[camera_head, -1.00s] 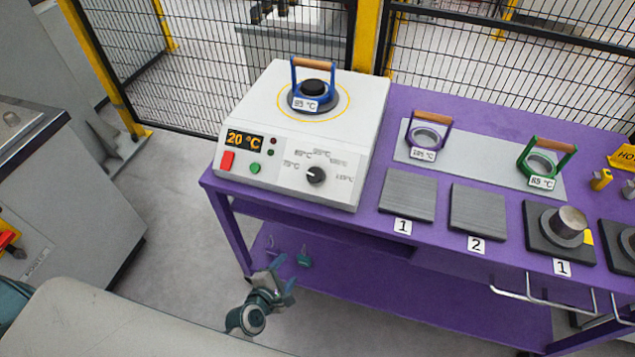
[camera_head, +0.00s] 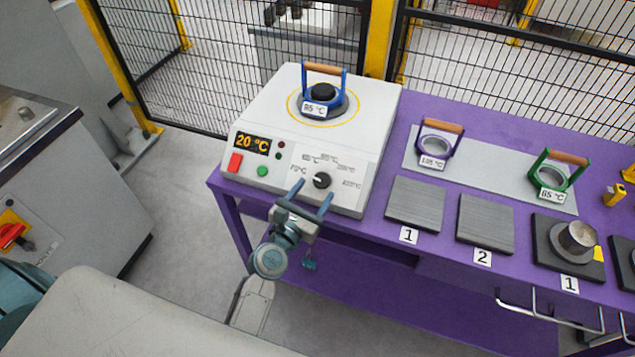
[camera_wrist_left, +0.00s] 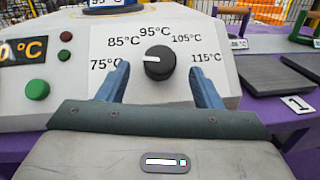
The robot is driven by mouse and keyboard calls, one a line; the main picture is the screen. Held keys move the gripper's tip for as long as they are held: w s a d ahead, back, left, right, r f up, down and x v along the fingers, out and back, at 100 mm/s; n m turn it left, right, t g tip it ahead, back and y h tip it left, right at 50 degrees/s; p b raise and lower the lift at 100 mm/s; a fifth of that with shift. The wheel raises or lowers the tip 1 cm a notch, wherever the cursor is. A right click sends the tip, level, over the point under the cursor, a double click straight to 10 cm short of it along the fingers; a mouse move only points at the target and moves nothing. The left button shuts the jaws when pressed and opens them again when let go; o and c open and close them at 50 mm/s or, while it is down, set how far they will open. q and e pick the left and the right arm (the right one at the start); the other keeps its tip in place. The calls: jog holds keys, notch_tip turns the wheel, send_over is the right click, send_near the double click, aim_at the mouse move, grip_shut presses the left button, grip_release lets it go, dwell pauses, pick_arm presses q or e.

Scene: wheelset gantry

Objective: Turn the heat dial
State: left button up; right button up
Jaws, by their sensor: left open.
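The heat dial (camera_head: 322,180) is a round black knob on the white heater's (camera_head: 376,120) sloped front panel. It also shows in the left wrist view (camera_wrist_left: 159,63), ringed by marks from 75°C to 115°C, with its white pointer line toward the left, near 75°C. The display (camera_head: 252,143) reads 20 °C. My left gripper (camera_head: 312,190) is open and empty just in front of the panel. In the left wrist view its two blue fingers (camera_wrist_left: 162,85) stand on either side of the dial, lower in the picture, apparently not touching it. My right gripper is not in view.
A red button (camera_head: 235,162) and a green button (camera_head: 263,171) sit left of the dial. A blue ring tool (camera_head: 324,97) with a wooden handle stands on the heater. Plates (camera_head: 415,204) and more ring tools fill the purple table (camera_head: 480,120) to the right.

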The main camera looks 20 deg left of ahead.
aim_at(321, 180)
pick_arm(q)
jog(key=shift+w+d, duration=0.2)
jog(key=shift+w, duration=1.15)
jog(key=c, duration=1)
